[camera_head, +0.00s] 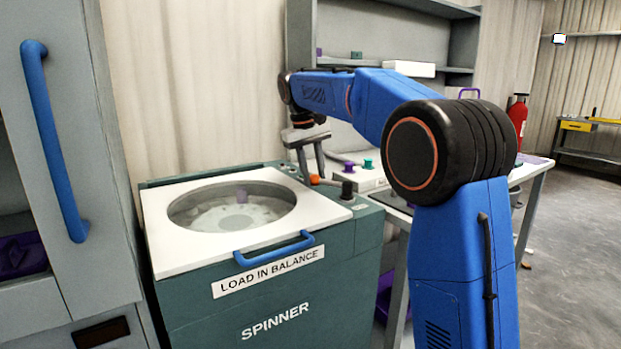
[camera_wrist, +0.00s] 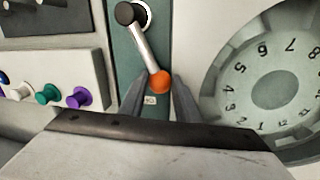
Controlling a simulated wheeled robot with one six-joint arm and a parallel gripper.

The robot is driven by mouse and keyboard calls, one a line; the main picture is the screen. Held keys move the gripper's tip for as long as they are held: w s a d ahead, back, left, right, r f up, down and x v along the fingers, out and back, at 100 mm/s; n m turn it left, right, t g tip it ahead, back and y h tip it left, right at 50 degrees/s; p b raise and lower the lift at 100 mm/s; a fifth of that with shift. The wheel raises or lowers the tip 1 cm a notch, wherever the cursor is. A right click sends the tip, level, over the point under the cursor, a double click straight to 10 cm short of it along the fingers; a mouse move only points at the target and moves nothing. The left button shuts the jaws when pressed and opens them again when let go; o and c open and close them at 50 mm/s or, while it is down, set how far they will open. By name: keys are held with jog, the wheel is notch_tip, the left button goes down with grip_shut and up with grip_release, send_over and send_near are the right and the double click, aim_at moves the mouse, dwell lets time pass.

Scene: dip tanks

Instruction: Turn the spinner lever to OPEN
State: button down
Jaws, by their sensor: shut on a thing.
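The spinner lever is a pale metal bar (camera_wrist: 147,48) with an orange knob (camera_wrist: 162,81) at one end and a black round hub (camera_wrist: 127,14) at the other. In the head view the orange knob (camera_head: 316,180) shows beside the black hub (camera_head: 347,190) at the spinner's right rear. My gripper (camera_wrist: 160,86) is shut on the lever at the knob, one finger on each side. In the head view my gripper (camera_head: 310,172) reaches down from above. A small label (camera_wrist: 150,100) lies by the knob; its text is unreadable. The spinner (camera_head: 275,320) is a green cabinet.
The spinner's white lid (camera_head: 190,262) lies flat, with a round window and a blue handle (camera_head: 275,247). A grey cabinet (camera_head: 75,120) with a blue handle stands at left. A bench with a white box of coloured knobs (camera_head: 368,178) stands behind, right of my gripper. Open floor lies at right.

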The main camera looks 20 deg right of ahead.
jog(key=w+d+m, duration=0.1)
jog(key=d+m, duration=0.1)
jog(key=m, duration=0.1)
jog(key=shift+w+d+g, duration=0.2)
jog(key=shift+w+g, duration=0.15)
jog(key=shift+g, duration=0.05)
jog(key=shift+w+d+m, duration=0.3)
jog(key=shift+d+m, duration=0.5)
jog(key=shift+m, duration=0.2)
jog(key=c, duration=1.4)
grip_release()
jog(key=shift+o, duration=0.2)
